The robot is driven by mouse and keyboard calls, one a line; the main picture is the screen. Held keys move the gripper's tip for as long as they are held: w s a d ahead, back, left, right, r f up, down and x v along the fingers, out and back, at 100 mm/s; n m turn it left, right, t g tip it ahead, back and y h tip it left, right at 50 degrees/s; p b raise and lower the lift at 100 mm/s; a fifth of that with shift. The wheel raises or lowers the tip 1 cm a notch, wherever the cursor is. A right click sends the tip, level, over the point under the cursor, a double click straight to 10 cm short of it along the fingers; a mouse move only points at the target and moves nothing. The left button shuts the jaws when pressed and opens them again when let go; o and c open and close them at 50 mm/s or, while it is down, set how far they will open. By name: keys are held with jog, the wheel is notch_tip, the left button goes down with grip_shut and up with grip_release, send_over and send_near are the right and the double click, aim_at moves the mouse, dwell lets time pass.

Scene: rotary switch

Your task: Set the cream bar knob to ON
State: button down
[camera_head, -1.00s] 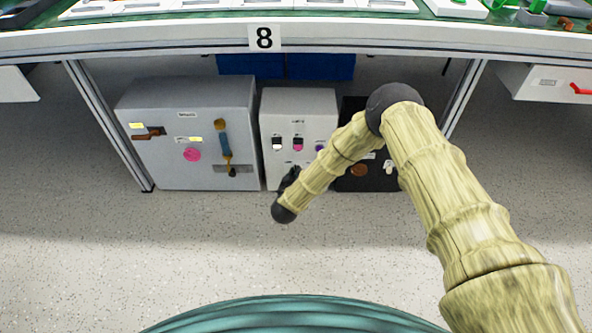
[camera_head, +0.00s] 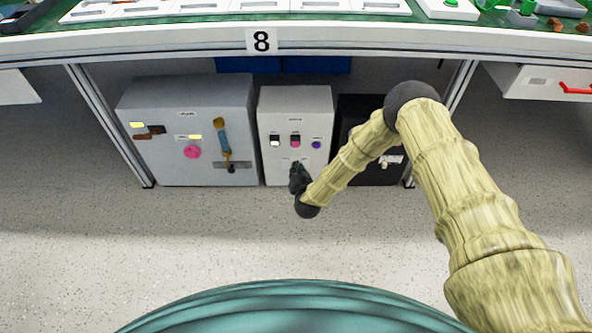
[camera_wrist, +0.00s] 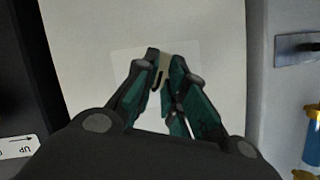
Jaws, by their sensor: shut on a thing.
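My gripper (camera_head: 297,177) is at the lower front of the white middle box (camera_head: 320,100). In the wrist view my gripper (camera_wrist: 164,72) has its dark green fingertips shut on a small cream piece, the cream bar knob (camera_wrist: 165,62), in front of a pale plate. Only a sliver of the knob shows between the fingertips, so its angle and any ON mark cannot be read. In the head view the knob is hidden behind my gripper.
The white box also has white (camera_head: 275,142), pink (camera_head: 295,142) and purple (camera_head: 316,145) controls. A grey box (camera_head: 160,110) with a blue-handled lever (camera_head: 223,138) stands left, a black box (camera_head: 352,110) right. The table edge (camera_head: 150,43) overhangs them. The floor in front is clear.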

jog(key=m+y, duration=0.1)
jog(key=m+b, duration=0.1)
jog(key=m, duration=0.1)
jog(key=shift+w+d+t+y, duration=0.1)
jog(key=shift+w+t+y, duration=0.25)
jog(key=shift+t+y, duration=0.05)
jog(key=shift+r, duration=0.1)
dwell(0.4)
jog(key=c, duration=1.7)
grip_release()
jog(key=shift+o, duration=1.1)
jog(key=shift+a, duration=0.2)
jog(key=shift+s+d+f, duration=0.25)
jog(key=shift+s+d, duration=0.05)
jog(key=v, duration=1.1)
jog(key=shift+s+r, duration=0.2)
jog(key=shift+s, duration=0.15)
